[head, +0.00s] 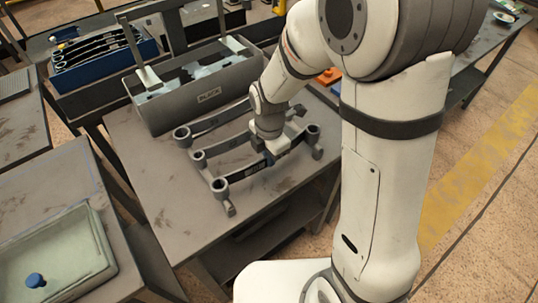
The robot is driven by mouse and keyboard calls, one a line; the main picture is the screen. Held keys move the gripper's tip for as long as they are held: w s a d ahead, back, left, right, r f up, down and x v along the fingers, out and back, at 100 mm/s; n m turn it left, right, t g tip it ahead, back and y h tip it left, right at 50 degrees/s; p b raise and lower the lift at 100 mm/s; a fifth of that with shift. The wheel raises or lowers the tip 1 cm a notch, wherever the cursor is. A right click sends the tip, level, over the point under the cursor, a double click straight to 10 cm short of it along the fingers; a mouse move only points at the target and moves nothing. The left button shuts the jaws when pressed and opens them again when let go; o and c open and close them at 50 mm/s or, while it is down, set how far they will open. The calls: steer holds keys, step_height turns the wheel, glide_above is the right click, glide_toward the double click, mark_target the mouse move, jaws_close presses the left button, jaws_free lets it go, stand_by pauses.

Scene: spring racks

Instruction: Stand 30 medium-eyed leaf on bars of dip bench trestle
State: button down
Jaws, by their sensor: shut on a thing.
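Several dark leaves with round eyes at their ends stand on a grey trestle (230,208) on the bench. The front leaf (246,170) runs from a large eye at the left to one at the right. A middle leaf (226,147) and a back leaf (215,122) lie behind it, roughly parallel. My gripper (275,150) comes down from above and is shut on the front leaf near its middle. The leaf looks level and at the height of the bars, but I cannot tell whether it touches them. Its marking is too small to read, and my gripper and forearm hide parts of the leaves.
A grey bin (190,103) with a label and pale contents stands behind the trestle. A blue crate (105,70) of dark leaves is at the back left. A pale green tray (55,262) with a blue knob is at the lower left. The bench's front left (165,215) is clear.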

steer(key=shift+f, duration=0.1)
steer(key=c, duration=1)
jaws_free()
steer(key=shift+r+p, duration=2.4)
steer(key=shift+r, duration=1.1)
steer(key=shift+d, duration=0.1)
